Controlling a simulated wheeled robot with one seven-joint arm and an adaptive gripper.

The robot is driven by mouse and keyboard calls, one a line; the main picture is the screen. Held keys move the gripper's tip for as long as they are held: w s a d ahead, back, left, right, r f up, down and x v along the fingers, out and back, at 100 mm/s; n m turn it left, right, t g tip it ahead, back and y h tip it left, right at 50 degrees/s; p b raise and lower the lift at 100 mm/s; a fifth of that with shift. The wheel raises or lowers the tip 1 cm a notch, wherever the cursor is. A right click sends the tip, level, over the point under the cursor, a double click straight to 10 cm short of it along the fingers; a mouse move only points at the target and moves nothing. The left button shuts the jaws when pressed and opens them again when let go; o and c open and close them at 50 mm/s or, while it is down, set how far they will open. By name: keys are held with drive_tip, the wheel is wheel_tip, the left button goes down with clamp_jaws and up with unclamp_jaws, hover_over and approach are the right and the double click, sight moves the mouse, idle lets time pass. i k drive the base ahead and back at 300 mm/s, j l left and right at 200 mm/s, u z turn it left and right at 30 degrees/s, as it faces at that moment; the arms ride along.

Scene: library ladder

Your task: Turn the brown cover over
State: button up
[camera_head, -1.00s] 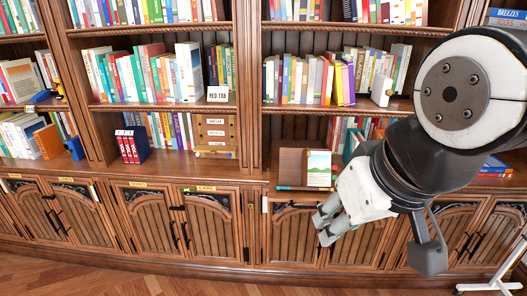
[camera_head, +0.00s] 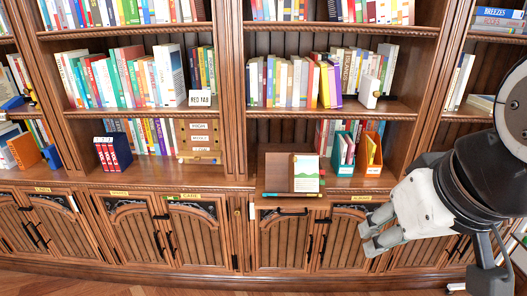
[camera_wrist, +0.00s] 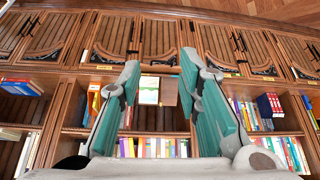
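The brown cover (camera_head: 277,172) stands on the ledge of the middle bookcase, left of a pale panel with a green hill picture (camera_head: 307,173). Whether the two are joined I cannot tell. In the wrist view, upside down, the brown cover (camera_wrist: 169,91) and the picture panel (camera_wrist: 149,89) show between my fingers. My gripper (camera_head: 374,229) is open and empty, in front of the lower cabinet doors, to the right of the cover and lower in the picture. In the wrist view my gripper (camera_wrist: 160,68) has its teal-padded fingers wide apart, touching nothing.
A teal holder (camera_head: 343,155) and an orange holder (camera_head: 369,154) stand right of the picture panel. A thin board (camera_head: 290,194) lies at the ledge's front edge by the cover. Red and blue binders (camera_head: 113,152) stand at left. The ledge left of the cover looks clear.

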sight(292, 173)
drive_tip(key=i+j+u, duration=0.15)
drive_tip(key=i, duration=0.3)
drive_tip(key=i+j+u, duration=0.2)
drive_tip(key=i+j, duration=0.1)
drive_tip(key=i, duration=0.1)
